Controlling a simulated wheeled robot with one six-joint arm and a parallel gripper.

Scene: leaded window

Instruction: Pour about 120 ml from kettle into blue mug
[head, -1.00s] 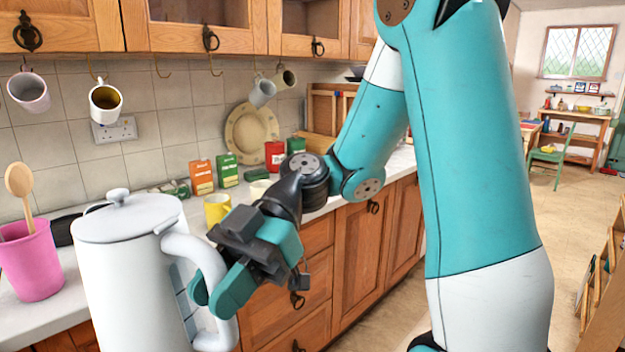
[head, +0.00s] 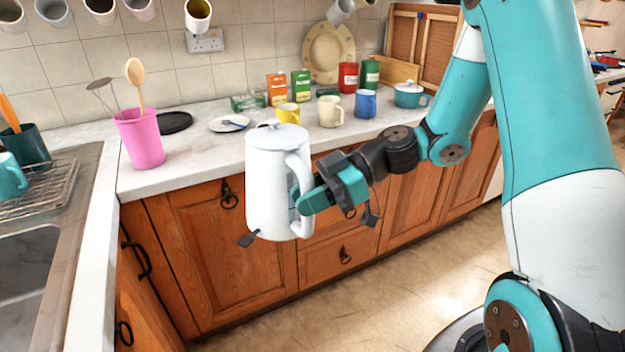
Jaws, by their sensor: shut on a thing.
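The white kettle (head: 267,190) hangs upright in the air in front of the counter's front edge, its lid on and its handle to the right. My gripper (head: 304,200) is shut on the kettle's handle. The blue mug (head: 366,103) stands on the counter, to the right of and behind the kettle, apart from it. The liquid inside the kettle and the inside of the blue mug cannot be made out.
On the counter (head: 200,171) a yellow mug (head: 288,115) and a cream mug (head: 330,111) stand left of the blue mug, a teal pot (head: 410,95) right of it. A pink utensil holder (head: 140,140), a plate (head: 229,123) and a sink (head: 25,255) are further left.

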